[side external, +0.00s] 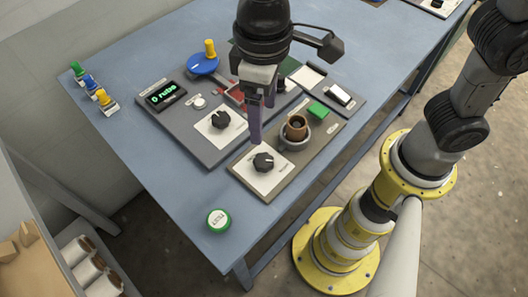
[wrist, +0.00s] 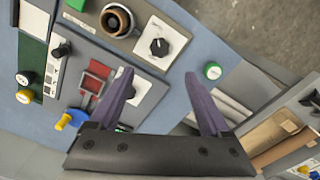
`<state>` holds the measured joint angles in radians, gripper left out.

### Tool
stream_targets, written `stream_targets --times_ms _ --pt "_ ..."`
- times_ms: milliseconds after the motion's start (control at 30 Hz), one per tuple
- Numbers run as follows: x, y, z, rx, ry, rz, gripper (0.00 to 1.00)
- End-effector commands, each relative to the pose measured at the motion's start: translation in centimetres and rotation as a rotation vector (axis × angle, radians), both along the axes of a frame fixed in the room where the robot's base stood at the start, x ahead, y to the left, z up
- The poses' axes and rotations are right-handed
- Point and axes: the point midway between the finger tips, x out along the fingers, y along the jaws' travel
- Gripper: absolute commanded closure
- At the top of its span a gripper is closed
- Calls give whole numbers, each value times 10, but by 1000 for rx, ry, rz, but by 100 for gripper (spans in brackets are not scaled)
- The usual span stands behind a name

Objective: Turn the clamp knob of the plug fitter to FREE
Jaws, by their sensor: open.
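The plug fitter appears to be the grey-brown panel (side external: 249,187) at the table's front edge. Its black clamp knob (side external: 263,162) sits on a white plate with labels too small to read, so I cannot tell its setting. The knob also shows in the wrist view (wrist: 159,46), with a pale pointer mark. Beside it a brown ring-shaped plug (side external: 296,127) stands in a round grey holder. My gripper (side external: 262,122) is open and empty, its purple fingers pointing down above the panels, apart from the knob. In the wrist view both fingers (wrist: 158,73) are spread wide.
A grey panel (side external: 190,135) with a green display and a second black knob (side external: 219,120) adjoins on the left. A green-topped round piece (side external: 218,220) lies near the front corner. A blue disc with a yellow post (side external: 203,62) stands behind. The table's left side is mostly clear.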

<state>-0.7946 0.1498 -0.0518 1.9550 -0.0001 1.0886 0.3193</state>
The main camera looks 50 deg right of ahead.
Motion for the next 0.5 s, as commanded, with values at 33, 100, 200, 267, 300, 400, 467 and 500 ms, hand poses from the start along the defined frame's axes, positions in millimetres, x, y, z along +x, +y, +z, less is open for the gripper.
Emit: stream_targets --times_ms 33,100,200,267,300,400,467,500 --pt "-1 0 -5 -3 3 1 19" --pt "-1 -1 -13 -4 4 0 19" --pt "-1 -2 -30 -5 5 -1 19" --pt "-1 -2 -42 -5 5 -1 19" --pt "-1 -2 -50 -5 5 -1 19" --pt "-1 -2 -70 -5 4 -1 19" --pt "-1 -2 -82 -5 5 -1 19" --pt "-1 -2 -89 -5 5 -2 19"
